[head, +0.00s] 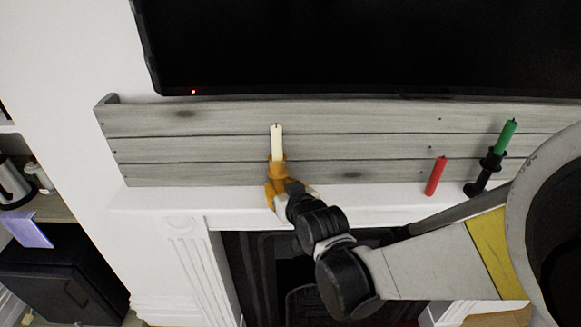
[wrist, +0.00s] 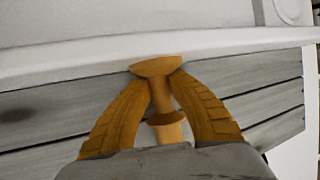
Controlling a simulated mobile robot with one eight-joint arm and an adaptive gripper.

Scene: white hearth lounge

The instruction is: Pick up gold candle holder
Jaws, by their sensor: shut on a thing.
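The gold candle holder (head: 277,171) stands upright at the mantel with a cream candle (head: 277,142) in it. In the wrist view the holder (wrist: 157,67) appears upside down, its round foot towards the top and its stem below. My gripper (head: 280,190) is shut on the stem, with one ridged yellow finger on each side; its fingers also show in the wrist view (wrist: 162,84). In the head view, fingers and wrist hide much of the holder's lower part. I cannot tell whether its foot touches the mantel.
A red candle (head: 436,176) and a green candle (head: 507,136) in a black holder (head: 486,172) stand to the right on the white mantel (head: 370,196). Grey planks (head: 200,150) back it, below a black television (head: 350,45). The mantel left of the holder is clear.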

